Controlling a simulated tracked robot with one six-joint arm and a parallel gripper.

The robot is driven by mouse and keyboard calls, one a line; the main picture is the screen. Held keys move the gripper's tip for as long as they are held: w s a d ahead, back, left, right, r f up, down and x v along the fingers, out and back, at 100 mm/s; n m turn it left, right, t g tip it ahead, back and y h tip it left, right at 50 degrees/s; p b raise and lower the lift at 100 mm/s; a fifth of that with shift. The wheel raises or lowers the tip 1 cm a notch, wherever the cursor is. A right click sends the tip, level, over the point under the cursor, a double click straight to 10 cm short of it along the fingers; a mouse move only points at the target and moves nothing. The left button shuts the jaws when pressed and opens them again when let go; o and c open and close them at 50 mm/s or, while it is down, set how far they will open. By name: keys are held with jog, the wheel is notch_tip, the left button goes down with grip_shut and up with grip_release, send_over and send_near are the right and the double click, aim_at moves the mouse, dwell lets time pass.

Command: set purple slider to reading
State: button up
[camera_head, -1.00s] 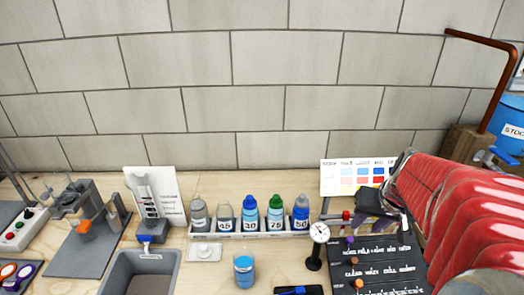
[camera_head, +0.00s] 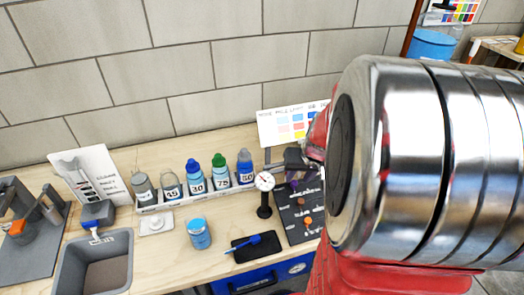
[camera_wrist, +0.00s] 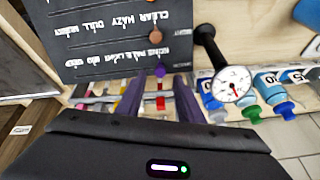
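The dark slider panel (camera_head: 290,222) lies on the bench at the right in the head view. It also shows upside down at the top of the wrist view (camera_wrist: 95,50). The purple slider (camera_wrist: 160,73) sits near the panel's lower edge there, by the rightmost word of its row. It also shows in the head view (camera_head: 294,186). My gripper (camera_wrist: 161,97) is open. Its two dark fingers lie to either side of the purple slider's line, and contact cannot be told. An orange slider (camera_wrist: 153,36) sits on another row.
A dial gauge on a post (camera_wrist: 232,82) stands close beside the panel. A rack of bottles (camera_head: 195,195) and a colour chart (camera_head: 265,128) stand behind.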

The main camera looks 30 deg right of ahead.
aim_at(295, 182)
jog(key=shift+x, duration=2.5)
jog(key=shift+c, duration=0.7)
grip_shut()
